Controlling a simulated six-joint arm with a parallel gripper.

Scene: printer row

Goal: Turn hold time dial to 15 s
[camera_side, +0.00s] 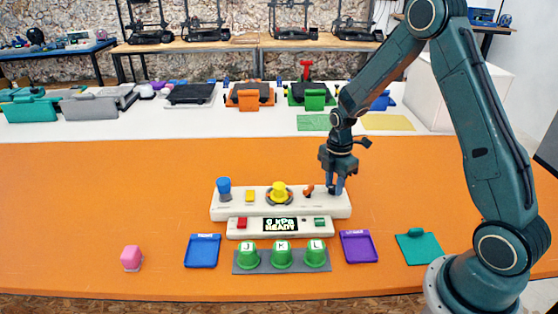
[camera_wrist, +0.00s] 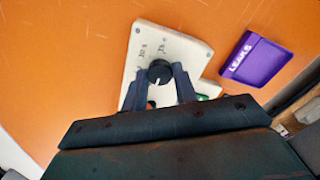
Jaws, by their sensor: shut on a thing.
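The hold time dial (camera_wrist: 160,70) is a round black knob with a white pointer line, near the end of a white control panel (camera_wrist: 190,47). The pointer runs towards my gripper's side of the knob. Small dark labels are printed on the panel beyond the dial; they are too blurred to read surely. My gripper (camera_wrist: 161,80) is shut on the dial, one finger on each side. In the side view my gripper (camera_side: 336,190) points down at the right end of the white panel (camera_side: 230,212), and its fingers hide the dial.
The panel also carries a blue knob (camera_side: 223,186), a yellow button (camera_side: 249,196), a yellow knob (camera_side: 279,190) and an orange switch (camera_side: 308,190). Green cups (camera_side: 282,256), a purple tray (camera_side: 358,247) and a blue tray (camera_side: 202,251) stand in front.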

